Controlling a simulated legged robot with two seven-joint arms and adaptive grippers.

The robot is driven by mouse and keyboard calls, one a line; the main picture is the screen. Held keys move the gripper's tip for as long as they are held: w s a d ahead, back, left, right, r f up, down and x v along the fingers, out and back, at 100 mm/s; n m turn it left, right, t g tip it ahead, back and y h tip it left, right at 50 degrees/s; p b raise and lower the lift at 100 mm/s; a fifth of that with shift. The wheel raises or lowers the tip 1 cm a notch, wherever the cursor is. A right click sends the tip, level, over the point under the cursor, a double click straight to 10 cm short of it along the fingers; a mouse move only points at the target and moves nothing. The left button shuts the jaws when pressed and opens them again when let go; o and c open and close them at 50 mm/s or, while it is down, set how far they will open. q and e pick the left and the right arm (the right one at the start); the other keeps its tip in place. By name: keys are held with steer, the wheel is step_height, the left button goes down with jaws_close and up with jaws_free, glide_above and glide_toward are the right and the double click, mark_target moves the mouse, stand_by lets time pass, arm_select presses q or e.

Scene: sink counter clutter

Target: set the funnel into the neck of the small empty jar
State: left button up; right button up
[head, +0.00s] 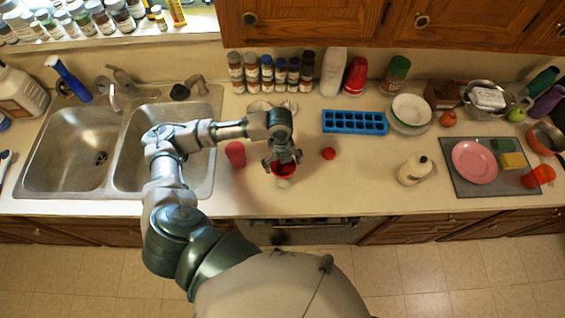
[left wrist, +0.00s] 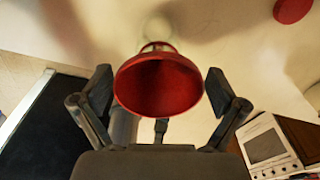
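The red funnel (head: 284,169) stands mouth up on the counter's front part, over a small pale jar (head: 284,183). In the left wrist view the funnel (left wrist: 158,85) has its wide mouth towards the camera, and part of the jar (left wrist: 157,46) shows behind it. My left gripper (head: 283,158) is above the funnel with its fingers spread. Its fingers (left wrist: 160,88) stand on either side of the funnel's rim, with at most a thin gap. The funnel hides the jar's neck, so I cannot tell how deep the spout sits. My right gripper is out of view.
A red cup (head: 235,153) stands left and a small red round thing (head: 328,153) lies right of the jar. A blue ice tray (head: 355,122) and spice jars (head: 266,72) are behind. The sink (head: 75,150) is left. The counter's front edge is close.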

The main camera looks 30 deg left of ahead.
arm_select(q)
steer(key=shift+a+r, duration=0.1)
step_height(320, 180, up, 12)
steer(key=shift+w+a+f, duration=0.2)
steer(key=shift+w+a, duration=0.1)
steer(key=shift+a, duration=0.1)
stand_by(0.9)
